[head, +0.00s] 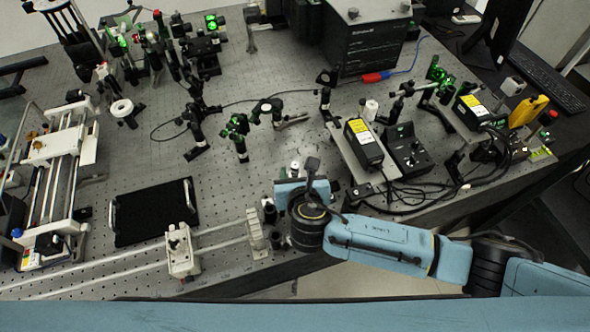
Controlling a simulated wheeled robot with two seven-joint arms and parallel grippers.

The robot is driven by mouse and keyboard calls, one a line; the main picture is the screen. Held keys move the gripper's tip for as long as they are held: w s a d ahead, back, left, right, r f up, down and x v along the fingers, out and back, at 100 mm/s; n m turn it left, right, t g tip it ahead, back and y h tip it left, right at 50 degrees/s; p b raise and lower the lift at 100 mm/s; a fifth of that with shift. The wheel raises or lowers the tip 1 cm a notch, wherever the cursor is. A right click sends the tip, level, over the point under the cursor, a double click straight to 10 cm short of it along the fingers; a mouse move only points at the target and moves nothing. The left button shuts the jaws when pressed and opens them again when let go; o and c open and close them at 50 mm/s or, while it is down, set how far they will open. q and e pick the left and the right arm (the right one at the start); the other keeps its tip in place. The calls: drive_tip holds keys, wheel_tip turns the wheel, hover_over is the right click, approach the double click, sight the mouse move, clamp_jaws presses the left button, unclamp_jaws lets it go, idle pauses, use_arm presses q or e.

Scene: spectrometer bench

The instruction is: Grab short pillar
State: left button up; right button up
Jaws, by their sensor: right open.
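My right arm comes in from the right, and my right gripper (289,192) is over the front edge of the optical bench. Its jaws are open, but the wrist hides most of the fingers. Small short posts stand close to it: a dark one (269,210) just left of the wrist and a pale-topped one (294,168) just behind it. I cannot tell for sure which is the short pillar. Nothing is seen held. My left gripper is not in view.
A rail with white mounts (182,252) runs left of the gripper along the front. A black breadboard (152,212) with handles lies further left. Yellow-labelled boxes (363,140) with cables stand to the right. Several optic posts (238,138) stand behind; some bench between is clear.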

sight(295, 166)
drive_tip(key=x, duration=0.4)
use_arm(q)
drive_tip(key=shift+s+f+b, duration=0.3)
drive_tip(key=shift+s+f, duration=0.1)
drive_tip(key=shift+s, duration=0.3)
use_arm(e)
drive_tip(key=shift+w+f, duration=0.15)
drive_tip(key=shift+w, duration=0.15)
clamp_jaws()
